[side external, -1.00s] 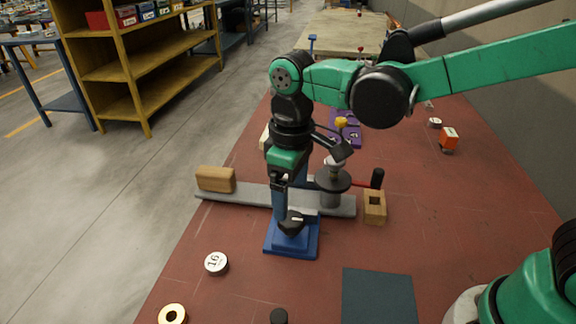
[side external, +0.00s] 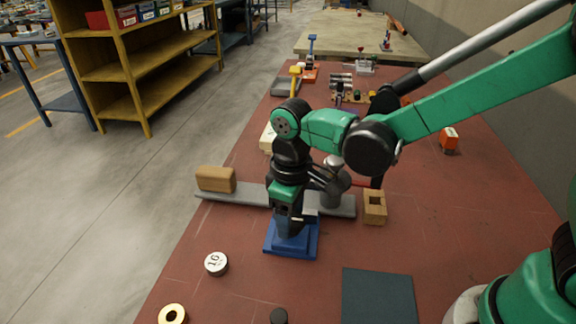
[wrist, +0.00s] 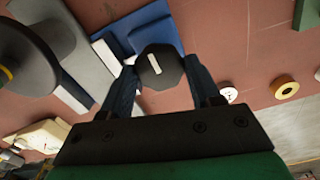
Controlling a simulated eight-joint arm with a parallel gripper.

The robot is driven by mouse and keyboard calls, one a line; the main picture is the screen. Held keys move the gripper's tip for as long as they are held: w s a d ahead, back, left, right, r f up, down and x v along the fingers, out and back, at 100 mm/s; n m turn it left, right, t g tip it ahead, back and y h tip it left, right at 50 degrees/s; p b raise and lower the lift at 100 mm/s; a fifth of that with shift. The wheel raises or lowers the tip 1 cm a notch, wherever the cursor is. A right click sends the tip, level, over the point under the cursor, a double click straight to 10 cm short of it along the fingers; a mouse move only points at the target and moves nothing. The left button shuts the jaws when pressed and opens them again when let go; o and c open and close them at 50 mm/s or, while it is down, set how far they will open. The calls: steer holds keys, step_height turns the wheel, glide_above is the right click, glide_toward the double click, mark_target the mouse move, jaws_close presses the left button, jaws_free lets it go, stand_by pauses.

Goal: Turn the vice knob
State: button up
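The vice knob (wrist: 161,69) is a black, many-sided cap with a white line on top, seen from above in the wrist view. It sits over a blue base (side external: 279,249). My gripper (wrist: 160,72) points down over it, with one dark finger on each side of the knob. The fingers are spread about the knob's width; I cannot tell whether they touch it. In the side external view my gripper (side external: 290,232) is low over the blue base and largely hides the knob.
A long grey bar (side external: 243,193) lies behind the base, with a wooden block (side external: 216,179) on its left end. A wooden block with a hole (side external: 375,207) stands at its right. A disc marked 16 (side external: 216,263), a brass ring (side external: 172,313) and a dark mat (side external: 379,297) lie nearer.

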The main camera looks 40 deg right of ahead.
steer(key=c, duration=0.5)
steer(key=m, duration=0.4)
steer(key=shift+m, duration=0.3)
steer(key=m, duration=0.4)
steer(key=shift+m, duration=0.3)
steer(key=m, duration=0.4)
steer(key=shift+d, duration=0.1)
steer(key=shift+m, duration=2.3)
